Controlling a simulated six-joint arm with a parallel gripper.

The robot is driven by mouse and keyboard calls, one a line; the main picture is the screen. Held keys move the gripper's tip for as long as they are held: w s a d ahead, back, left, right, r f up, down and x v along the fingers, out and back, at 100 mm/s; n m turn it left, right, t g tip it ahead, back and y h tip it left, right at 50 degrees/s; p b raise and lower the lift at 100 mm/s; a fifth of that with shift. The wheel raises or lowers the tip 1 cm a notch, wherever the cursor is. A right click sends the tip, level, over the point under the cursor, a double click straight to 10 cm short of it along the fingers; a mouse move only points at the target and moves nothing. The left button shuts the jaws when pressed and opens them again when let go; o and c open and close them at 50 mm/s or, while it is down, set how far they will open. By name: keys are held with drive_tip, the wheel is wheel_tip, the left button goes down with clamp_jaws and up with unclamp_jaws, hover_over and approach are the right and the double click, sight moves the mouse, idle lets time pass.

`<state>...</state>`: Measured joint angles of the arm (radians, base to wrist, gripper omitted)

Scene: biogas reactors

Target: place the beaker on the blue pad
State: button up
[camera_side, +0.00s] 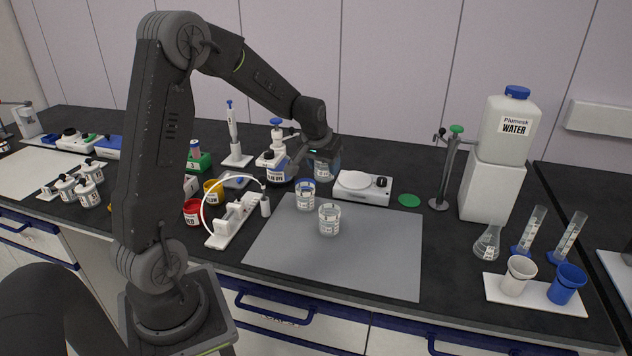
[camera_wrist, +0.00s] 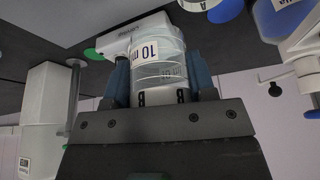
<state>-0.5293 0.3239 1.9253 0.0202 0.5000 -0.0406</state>
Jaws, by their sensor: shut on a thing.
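My gripper (camera_wrist: 161,76) is shut on a clear glass beaker (camera_wrist: 158,58) with white labels, one reading "10 m". In the side view the held beaker (camera_side: 325,168) is upright, just left of the white balance-like device. I cannot tell whether its base touches the bench. A round blue patch (camera_wrist: 224,11), likely the blue pad, shows at the top of the wrist view. In the side view it seems mostly hidden behind a standing beaker. That labelled beaker (camera_side: 305,197) and another (camera_side: 329,220) stand at the grey mat, in front of my gripper.
The white device (camera_side: 362,187) with a round plate stands right of the held beaker. A green disc (camera_side: 409,200) lies beyond it.

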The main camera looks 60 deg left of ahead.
drive_tip(key=w+a+f+n+g, duration=0.15)
drive_tip(key=a+n+g, duration=0.55)
drive_tip(key=a+n, duration=1.05)
drive_tip(key=f+n, duration=0.1)
drive_tip(key=f, duration=0.2)
drive_tip(key=d+f+n, duration=0.1)
drive_tip(key=f, duration=0.2)
drive_tip(key=d+f+n, duration=0.1)
drive_tip(key=f, duration=0.2)
drive_tip(key=shift+w+d+f+y, duration=0.1)
drive_tip(key=shift+w+d+y, duration=0.1)
drive_tip(key=shift+w+y, duration=0.15)
drive_tip(key=shift+f, duration=0.1)
drive_tip(key=o, duration=0.9)
drive_tip(key=shift+o, duration=0.2)
